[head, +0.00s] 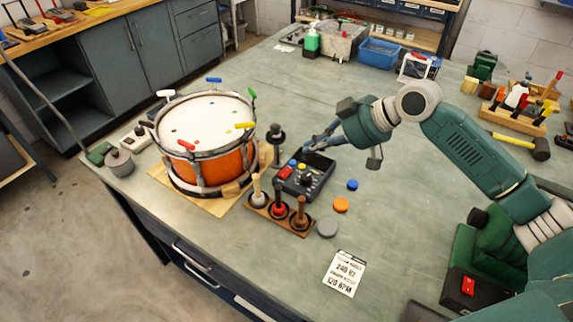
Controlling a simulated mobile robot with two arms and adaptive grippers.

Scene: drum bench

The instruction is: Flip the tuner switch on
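The tuner (318,186) appears to be the dark box with blue, red and yellow buttons and a dark knob, lying on the bench right of the drum. Its switch is too small to make out, and I cannot tell its position. My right gripper (307,149) reaches in from the right, with its fingertips at the box's far edge. The fingers look close together with nothing seen between them. I cannot tell whether they touch the box. My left gripper is not in view.
An orange drum (215,162) with coloured clips stands left of the box. A wooden stand (265,207) with several mallets is in front. Blue, orange and grey discs (341,205) lie to the right, near a printed card (344,273).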

